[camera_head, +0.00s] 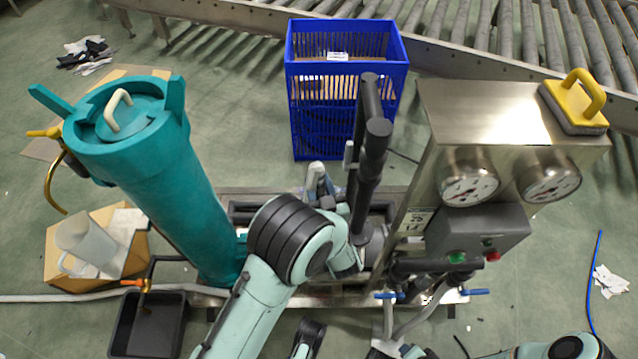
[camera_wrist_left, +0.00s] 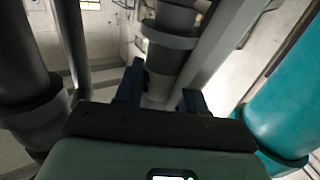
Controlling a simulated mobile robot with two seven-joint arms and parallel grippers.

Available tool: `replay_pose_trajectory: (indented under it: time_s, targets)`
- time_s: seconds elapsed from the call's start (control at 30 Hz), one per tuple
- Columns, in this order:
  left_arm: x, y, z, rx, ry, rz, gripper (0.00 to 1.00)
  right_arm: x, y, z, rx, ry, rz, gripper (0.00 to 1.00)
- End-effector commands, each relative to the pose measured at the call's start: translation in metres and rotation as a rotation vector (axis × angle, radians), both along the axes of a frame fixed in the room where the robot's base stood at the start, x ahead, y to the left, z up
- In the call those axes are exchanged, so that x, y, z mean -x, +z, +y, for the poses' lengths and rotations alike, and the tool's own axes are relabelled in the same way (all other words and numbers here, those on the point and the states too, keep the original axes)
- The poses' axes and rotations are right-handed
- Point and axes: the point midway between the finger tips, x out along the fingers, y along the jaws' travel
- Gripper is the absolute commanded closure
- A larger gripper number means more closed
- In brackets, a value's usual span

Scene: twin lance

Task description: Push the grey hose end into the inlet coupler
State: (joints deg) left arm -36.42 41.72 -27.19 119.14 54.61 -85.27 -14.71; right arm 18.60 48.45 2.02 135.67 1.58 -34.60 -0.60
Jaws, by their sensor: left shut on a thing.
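In the left wrist view my left gripper (camera_wrist_left: 163,94) has its two blue fingers on either side of a pale grey tube, which I take to be the grey hose end (camera_wrist_left: 156,100). It is shut on this. A dark grey pipe with a wide collar (camera_wrist_left: 170,38) stands just beyond it; I cannot tell whether this is the inlet coupler or whether the two touch.
A teal filter housing (camera_head: 165,180) stands left of my left arm. Dark upright pipes (camera_head: 368,165) and a steel gauge panel (camera_head: 490,115) stand close on the right. A blue crate (camera_head: 346,66) is behind. A black tray (camera_head: 148,325) lies at front left.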

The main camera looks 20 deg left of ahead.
Motion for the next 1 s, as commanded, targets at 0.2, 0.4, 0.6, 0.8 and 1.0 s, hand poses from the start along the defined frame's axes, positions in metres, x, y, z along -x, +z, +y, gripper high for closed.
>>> replay_pose_trajectory:
  time_s: [0.2,0.4,0.6,0.8,1.0]
  targets:
    - [0.000,-0.006,0.000,0.000,0.000,-0.001,1.00,0.000,-0.004,0.000,0.000,0.000,0.001,0.57]
    - [0.000,-0.011,0.000,-0.001,0.001,-0.002,1.00,0.000,-0.008,0.000,0.000,0.000,0.002,0.57]
    - [0.000,-0.016,0.000,-0.001,0.001,-0.002,1.00,-0.001,-0.011,0.000,0.000,0.001,0.003,0.57]
    - [0.000,-0.021,0.000,-0.001,0.001,-0.002,1.00,-0.001,-0.014,0.000,0.000,0.000,0.005,0.57]
    - [0.000,-0.020,0.000,-0.001,0.000,-0.002,0.31,-0.001,-0.014,0.000,0.000,-0.001,0.004,0.57]
